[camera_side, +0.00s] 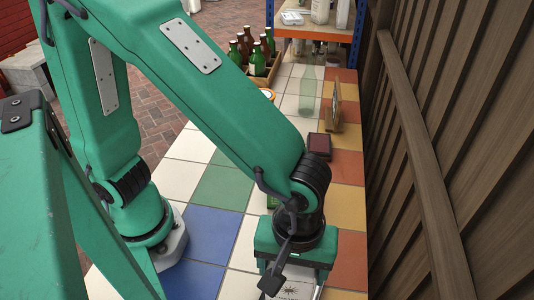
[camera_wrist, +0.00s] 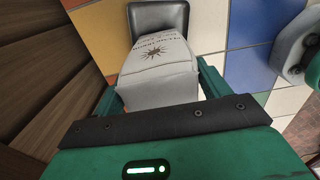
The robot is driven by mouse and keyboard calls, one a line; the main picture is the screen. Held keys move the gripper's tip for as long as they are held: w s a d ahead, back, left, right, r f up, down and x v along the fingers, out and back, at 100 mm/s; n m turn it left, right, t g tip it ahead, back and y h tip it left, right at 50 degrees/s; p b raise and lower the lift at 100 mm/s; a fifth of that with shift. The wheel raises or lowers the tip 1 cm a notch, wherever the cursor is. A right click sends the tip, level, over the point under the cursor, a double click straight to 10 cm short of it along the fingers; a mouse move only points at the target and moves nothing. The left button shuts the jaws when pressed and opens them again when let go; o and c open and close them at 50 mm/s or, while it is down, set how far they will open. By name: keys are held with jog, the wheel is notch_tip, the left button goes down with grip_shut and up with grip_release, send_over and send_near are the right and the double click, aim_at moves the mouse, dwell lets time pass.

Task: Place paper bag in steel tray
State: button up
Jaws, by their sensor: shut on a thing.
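The paper bag (camera_wrist: 160,62) is pale grey-white with a dark printed sunburst and lettering. It sits between the two green fingers of my gripper (camera_wrist: 158,86), which is shut on it. In the side view my gripper (camera_side: 292,284) is low at the bottom edge, and part of the bag (camera_side: 297,291) shows there. A dark grey, round-cornered tray-like thing (camera_wrist: 158,17), perhaps the steel tray, shows beyond the bag in the wrist view. The bag overlaps it in the picture; I cannot tell whether they touch. I cannot make out the tray in the side view.
A dark red box (camera_side: 317,146), a wooden stand (camera_side: 334,107) and a clear greenish bottle (camera_side: 307,90) stand farther up the tiled table. A wooden crate (camera_side: 264,78) of bottles is at the far end. A wooden fence (camera_side: 440,150) runs along the right side.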

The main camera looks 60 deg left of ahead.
jog(key=shift+f, duration=0.45)
jog(key=o, duration=1.8)
notch_tip(320, 180, up, 12)
jog(key=shift+r, duration=0.15)
